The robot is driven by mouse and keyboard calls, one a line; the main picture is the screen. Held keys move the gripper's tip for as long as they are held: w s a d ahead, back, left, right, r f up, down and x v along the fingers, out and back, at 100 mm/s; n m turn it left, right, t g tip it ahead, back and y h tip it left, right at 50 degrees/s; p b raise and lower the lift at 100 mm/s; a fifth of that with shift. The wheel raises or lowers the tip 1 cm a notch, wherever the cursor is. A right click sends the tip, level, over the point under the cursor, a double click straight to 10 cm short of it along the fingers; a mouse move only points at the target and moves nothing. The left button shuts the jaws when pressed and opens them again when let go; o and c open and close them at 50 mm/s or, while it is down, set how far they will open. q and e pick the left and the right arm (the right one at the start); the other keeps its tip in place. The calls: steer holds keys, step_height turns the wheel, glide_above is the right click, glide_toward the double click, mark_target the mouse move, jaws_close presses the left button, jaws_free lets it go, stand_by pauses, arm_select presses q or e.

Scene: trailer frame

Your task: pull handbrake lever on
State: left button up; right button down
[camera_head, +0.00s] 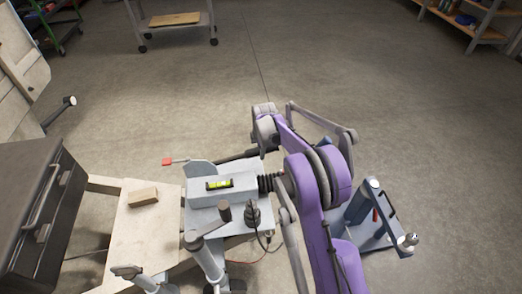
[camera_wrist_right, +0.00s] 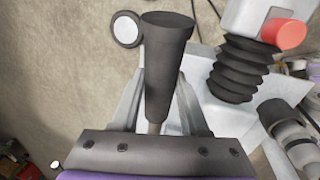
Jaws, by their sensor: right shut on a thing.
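In the right wrist view, my right gripper (camera_wrist_right: 160,88) has its two grey fingers on either side of a dark, tapered lever grip (camera_wrist_right: 168,55). It is shut on this grip, which I take as the handbrake lever's. The grip's broad round end faces the top of the picture, and its thin lower shaft goes down between the fingers. Black bellows (camera_wrist_right: 238,68) stand just right of it, with a red cap (camera_wrist_right: 285,34) above them. In the head view, my purple right arm (camera_head: 318,190) covers the grip and fingertips. The bellows also show there (camera_head: 265,183).
A grey housing (camera_head: 207,211) with a yellow-green level lies left of my arm. A board (camera_head: 128,222) bears a wooden block (camera_head: 143,196). A blue-grey frame (camera_head: 370,238) is at the right.

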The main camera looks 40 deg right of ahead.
steer(key=shift+w+a+r, duration=0.1)
steer(key=shift+r, duration=0.4)
steer(key=a+r+h+p, duration=0.1)
steer(key=r, duration=0.2)
steer(key=w+a+r+g+h+p, duration=0.1)
steer(key=r, duration=0.1)
steer(key=w+a+r+g+h+p, duration=0.1)
steer(key=r+h, duration=0.1)
steer(key=r, duration=0.1)
steer(key=shift+a+r+p, duration=0.3)
steer(key=shift+a+r, duration=0.05)
steer(key=shift+a, duration=0.05)
steer(key=w+a+r+n+g+h+p, duration=0.1)
steer(key=w+a+r+g+h+p, duration=0.1)
steer(key=w+a+r+h, duration=0.3)
steer(key=shift+a+r+g, duration=0.3)
steer(key=shift+a+r, duration=1.2)
steer(key=shift+a, duration=0.4)
steer(key=shift+c, duration=2.1)
jaws_free()
